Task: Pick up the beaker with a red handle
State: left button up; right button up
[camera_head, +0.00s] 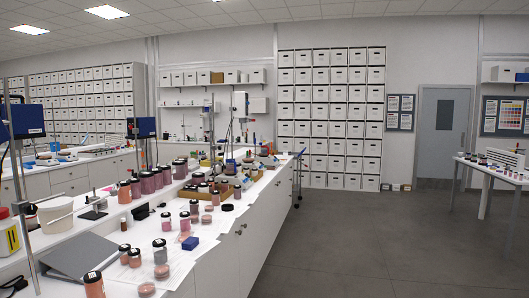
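I cannot make out a beaker with a red handle for certain in the head view. A small red and white item (265,150) stands far back on the long white bench (215,232), too small to identify. A white bottle with red and yellow on it (7,232) is cut off by the left edge, and I see no beaker shape in it. Neither of my grippers is in view.
A white bucket (56,214) and a grey sloped panel (79,256) are at left. Grey floor (360,240) is open at right, before a side table (490,168).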

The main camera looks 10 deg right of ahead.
aim_at(264, 149)
jog(key=i+l+z, duration=0.3)
jog(key=i, duration=0.4)
jog(key=i+l+z, duration=0.25)
jog(key=i, duration=0.45)
jog(key=i+l+z, duration=0.15)
jog(key=i+z, duration=0.15)
jog(key=i, duration=2.95)
jog(key=i+l, duration=0.1)
jog(key=i, duration=2.4)
jog(key=i+j+u, duration=0.1)
jog(key=i+u, duration=0.25)
jog(key=i, duration=0.5)
jog(key=i+l+u, duration=0.15)
jog(key=i+u, duration=0.2)
jog(key=i, duration=0.5)
